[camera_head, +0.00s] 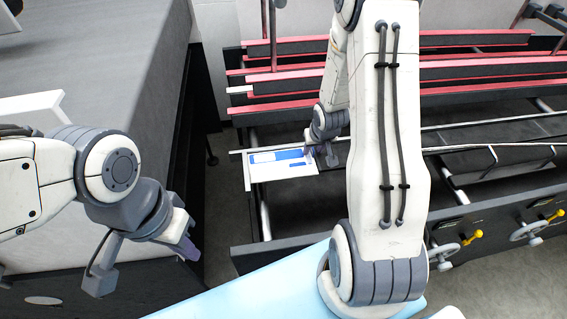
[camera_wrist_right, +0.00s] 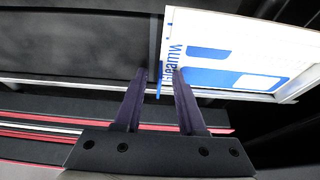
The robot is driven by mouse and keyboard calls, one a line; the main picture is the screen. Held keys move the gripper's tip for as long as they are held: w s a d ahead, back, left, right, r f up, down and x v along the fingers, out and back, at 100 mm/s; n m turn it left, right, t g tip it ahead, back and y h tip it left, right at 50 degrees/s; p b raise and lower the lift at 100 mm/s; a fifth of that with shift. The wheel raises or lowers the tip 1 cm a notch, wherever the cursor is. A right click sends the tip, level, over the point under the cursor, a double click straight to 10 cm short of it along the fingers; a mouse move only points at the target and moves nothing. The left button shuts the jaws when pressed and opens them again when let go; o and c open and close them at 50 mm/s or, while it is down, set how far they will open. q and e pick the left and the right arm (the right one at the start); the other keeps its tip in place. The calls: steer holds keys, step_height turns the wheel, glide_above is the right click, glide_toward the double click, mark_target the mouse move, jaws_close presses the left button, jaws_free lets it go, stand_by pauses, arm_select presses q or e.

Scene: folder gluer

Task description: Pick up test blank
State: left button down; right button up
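The test blank (camera_head: 283,164) is a flat white sheet with blue printing. It lies at the near left end of the machine's rails, and its printed face also shows in the right wrist view (camera_wrist_right: 235,50). My right gripper (camera_head: 322,155) is at the blank's right edge. In the right wrist view its two dark fingers (camera_wrist_right: 160,78) are apart, with the blank's edge showing in the gap between them. I cannot tell whether either finger touches it. My left gripper (camera_head: 188,248) hangs at the left, away from the blank; its finger gap is not clear.
The folder gluer's red rails (camera_head: 440,70) run behind the blank. Handwheels with yellow knobs (camera_head: 477,234) line its front at the right. A large grey machine body (camera_head: 100,60) stands at the left, with a floor gap between. A light blue surface (camera_head: 250,295) is in front.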

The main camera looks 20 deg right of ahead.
jaws_close()
steer(key=shift+r, duration=0.1)
